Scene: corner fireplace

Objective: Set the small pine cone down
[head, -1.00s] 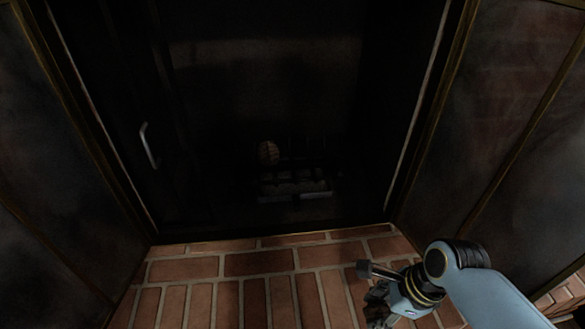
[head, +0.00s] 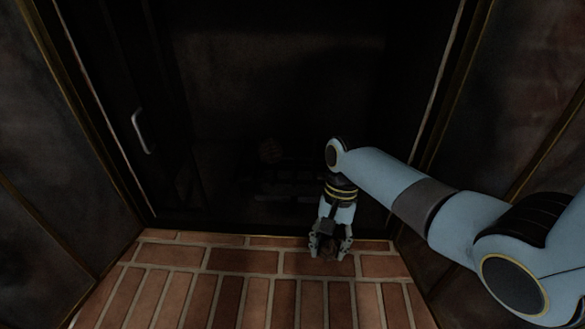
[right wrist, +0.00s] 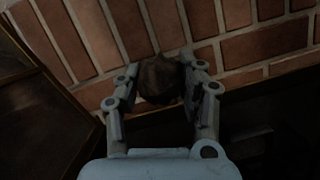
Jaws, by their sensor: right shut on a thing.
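My right gripper (head: 329,247) is shut on the small pine cone (head: 327,246), a dark brown lump low between its fingers. The gripper points down over the far edge of the brick hearth (head: 226,287), in front of the dark firebox opening. In the right wrist view the small pine cone (right wrist: 158,81) sits between the two fingertips of the right gripper (right wrist: 160,78), with brick behind it. I cannot tell whether the cone touches the brick. My left gripper is not in view.
A metal handle (head: 142,131) is at the left. Dark panels with brass edges flank the opening. The hearth's left and front are clear.

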